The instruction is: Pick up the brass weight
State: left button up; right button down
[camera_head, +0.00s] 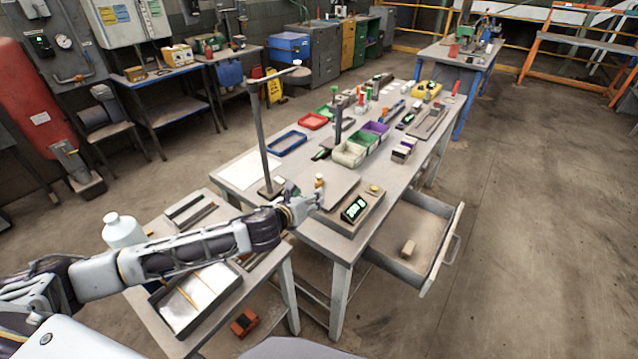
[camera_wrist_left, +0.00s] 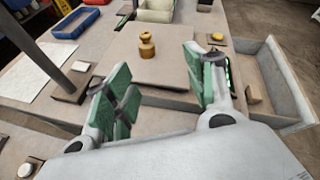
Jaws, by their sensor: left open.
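The brass weight (camera_wrist_left: 147,44), a small golden cylinder with a knob on top, stands upright on a flat grey-brown plate (camera_wrist_left: 172,70) in the left wrist view. It also shows in the head view (camera_head: 319,181), just beyond my left gripper (camera_head: 304,205). In the left wrist view my left gripper (camera_wrist_left: 161,82) has its green-padded fingers spread wide, with nothing between them. The weight is ahead of the fingertips, between their lines and apart from both. My right gripper is not in view.
A scale with a lit green display (camera_head: 354,208) is right of the gripper, with a small yellow disc (camera_head: 374,188) behind it. A tall post (camera_head: 262,140) stands to the left. An open drawer (camera_head: 432,238) holding a small block (camera_head: 408,248) juts out right.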

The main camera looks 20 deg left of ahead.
pick_arm(q)
jog(key=shift+w+a+r+m, duration=0.3)
jog(key=shift+w+a+m, duration=0.15)
jog(key=shift+a+m, duration=0.3)
jog(key=shift+w+a+r+m, duration=0.3)
jog(key=shift+w+a+m, duration=0.25)
jog(key=shift+m, duration=0.3)
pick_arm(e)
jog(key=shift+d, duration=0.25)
pick_arm(q)
send_near(318, 177)
jog(key=shift+x, duration=2.55)
jog(key=shift+w+f, duration=0.15)
jog(key=shift+w, duration=0.1)
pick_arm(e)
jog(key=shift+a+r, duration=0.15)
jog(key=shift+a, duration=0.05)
